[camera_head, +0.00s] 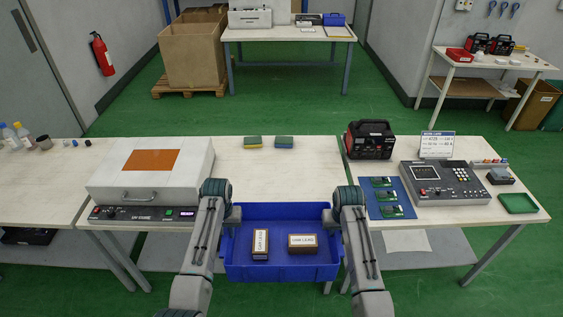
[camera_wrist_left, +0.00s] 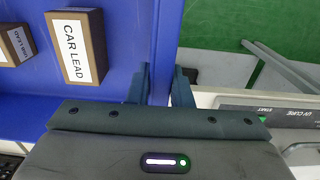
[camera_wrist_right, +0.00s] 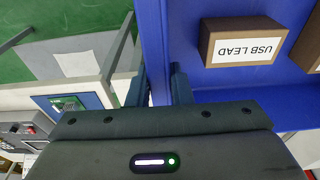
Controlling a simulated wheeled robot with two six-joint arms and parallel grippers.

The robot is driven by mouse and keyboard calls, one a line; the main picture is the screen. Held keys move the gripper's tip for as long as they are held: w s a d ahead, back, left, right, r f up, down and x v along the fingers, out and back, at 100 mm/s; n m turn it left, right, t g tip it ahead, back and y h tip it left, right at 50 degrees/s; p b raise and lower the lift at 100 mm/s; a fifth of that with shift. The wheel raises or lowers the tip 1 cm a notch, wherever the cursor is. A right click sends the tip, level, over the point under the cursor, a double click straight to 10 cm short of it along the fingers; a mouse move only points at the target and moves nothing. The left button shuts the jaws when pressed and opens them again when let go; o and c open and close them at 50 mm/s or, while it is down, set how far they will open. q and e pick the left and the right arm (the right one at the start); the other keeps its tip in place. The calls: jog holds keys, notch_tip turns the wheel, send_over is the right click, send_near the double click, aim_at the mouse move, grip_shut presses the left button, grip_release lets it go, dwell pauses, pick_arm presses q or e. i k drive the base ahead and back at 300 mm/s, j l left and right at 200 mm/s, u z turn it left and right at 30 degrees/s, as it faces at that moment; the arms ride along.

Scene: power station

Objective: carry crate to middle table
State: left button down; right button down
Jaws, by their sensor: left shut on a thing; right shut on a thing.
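The blue crate (camera_head: 283,273) is in front of me, level, its far edge overlapping the front edge of the middle table (camera_head: 285,175) in the head view. Two brown boxes lie in it: the CAR LEAD box (camera_wrist_left: 82,42) on the left and the USB LEAD box (camera_wrist_right: 240,42) on the right. My left gripper (camera_head: 234,215) is shut on the crate's left wall. My right gripper (camera_head: 329,216) is shut on its right wall. The crate's underside is hidden, so I cannot tell whether it touches the table.
A white UV-cure box (camera_head: 152,170) stands left on the tabletop. Two sponges (camera_head: 269,142) lie at its back edge. A black-red power unit (camera_head: 370,140), green boards on a blue mat (camera_head: 384,198) and a grey console (camera_head: 443,183) stand right. The tabletop between is clear.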

aim_at(282, 188)
jog(key=i, duration=1.1)
